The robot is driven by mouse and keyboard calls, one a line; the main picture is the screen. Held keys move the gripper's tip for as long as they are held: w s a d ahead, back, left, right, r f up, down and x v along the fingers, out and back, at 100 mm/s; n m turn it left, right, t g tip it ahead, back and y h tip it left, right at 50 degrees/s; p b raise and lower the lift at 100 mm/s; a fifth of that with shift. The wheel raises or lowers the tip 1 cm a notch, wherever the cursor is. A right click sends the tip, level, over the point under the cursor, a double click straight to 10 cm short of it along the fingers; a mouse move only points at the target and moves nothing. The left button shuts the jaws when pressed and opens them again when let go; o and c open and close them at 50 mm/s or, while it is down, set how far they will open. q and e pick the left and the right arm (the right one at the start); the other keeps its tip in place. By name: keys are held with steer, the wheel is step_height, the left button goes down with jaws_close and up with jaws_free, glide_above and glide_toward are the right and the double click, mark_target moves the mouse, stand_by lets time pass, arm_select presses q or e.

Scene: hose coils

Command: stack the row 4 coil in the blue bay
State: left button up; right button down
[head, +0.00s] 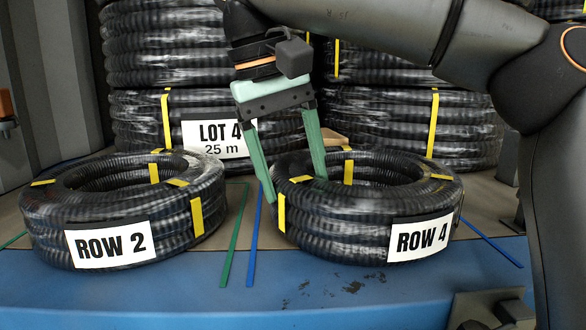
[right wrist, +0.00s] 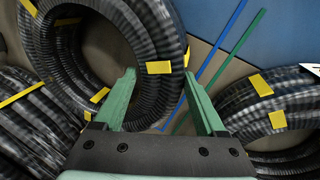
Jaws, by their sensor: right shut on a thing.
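The row 4 coil (head: 365,205), a black ribbed hose ring with yellow ties and a white "ROW 4" label, lies flat at the front right. It sits between two blue strips (head: 255,232) that mark the blue bay; whether it touches the floor is hard to tell. My right gripper (head: 294,190) is shut on its left wall, one finger inside the hole and one outside. The right wrist view shows the coil (right wrist: 165,85) between the green fingers (right wrist: 163,100). My left gripper is not in view.
The row 2 coil (head: 125,205) lies to the left, beyond a green strip (head: 234,235). Taller coil stacks stand behind, one labelled "LOT 4" (head: 219,138). A blue edge (head: 200,300) runs along the front. A narrow gap separates the two front coils.

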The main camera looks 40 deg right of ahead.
steer(key=shift+c, duration=0.3)
jaws_free()
steer(key=shift+o, duration=0.3)
steer(key=shift+f, duration=0.15)
steer(key=shift+p+v, duration=1.05)
steer(key=shift+v, duration=2.6)
steer(key=shift+s, duration=0.1)
